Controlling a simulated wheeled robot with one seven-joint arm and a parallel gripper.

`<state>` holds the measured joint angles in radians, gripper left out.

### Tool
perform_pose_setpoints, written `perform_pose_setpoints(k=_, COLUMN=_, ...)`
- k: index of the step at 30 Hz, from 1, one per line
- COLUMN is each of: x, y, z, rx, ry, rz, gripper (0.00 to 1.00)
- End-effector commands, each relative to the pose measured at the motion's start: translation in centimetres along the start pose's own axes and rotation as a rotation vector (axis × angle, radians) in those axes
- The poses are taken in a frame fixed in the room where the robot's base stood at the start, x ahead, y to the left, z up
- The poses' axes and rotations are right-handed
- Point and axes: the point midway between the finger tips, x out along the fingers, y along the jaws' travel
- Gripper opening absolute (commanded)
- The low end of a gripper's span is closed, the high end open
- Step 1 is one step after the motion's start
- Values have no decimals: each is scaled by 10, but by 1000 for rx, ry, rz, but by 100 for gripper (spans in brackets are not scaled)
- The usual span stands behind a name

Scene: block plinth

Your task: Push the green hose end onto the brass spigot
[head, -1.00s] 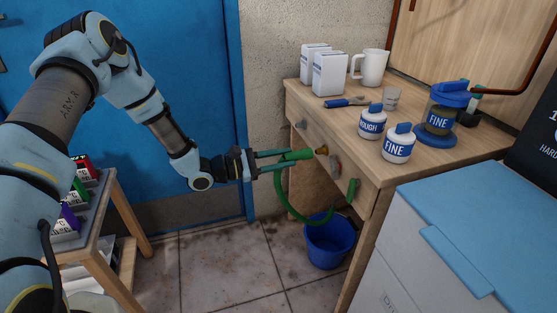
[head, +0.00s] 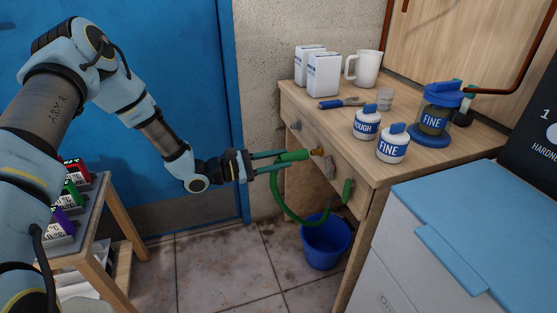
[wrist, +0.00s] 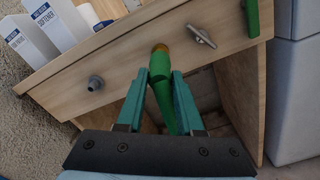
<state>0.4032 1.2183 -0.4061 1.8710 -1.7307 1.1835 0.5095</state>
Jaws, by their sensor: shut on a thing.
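My gripper (head: 281,159) is shut on the green hose end (head: 294,155) at the front of the wooden bench. The hose end points right, towards the brass spigot (head: 318,152) on the bench front. In the wrist view the hose end (wrist: 162,68) lies between my two teal fingers, and its tip meets the brass spigot (wrist: 160,48) in the picture. The tip covers part of the spigot there; I cannot tell whether it is around the brass or only against it. The rest of the hose (head: 285,205) hangs in a loop below.
A blue bucket (head: 325,241) stands under the hose loop. A grey tap-like fitting (wrist: 200,37) and a green handle (head: 347,191) are on the bench front, right of the spigot. White bottles, a mug and jars stand on the bench top. A blue-lidded cabinet (head: 480,230) is at right.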

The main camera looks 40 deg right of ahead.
Motion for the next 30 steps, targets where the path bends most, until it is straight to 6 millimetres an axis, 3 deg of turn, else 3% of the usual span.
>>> perform_pose_setpoints(k=30, x=24, y=0, z=0, rx=0, ry=-1, rz=0, gripper=0)
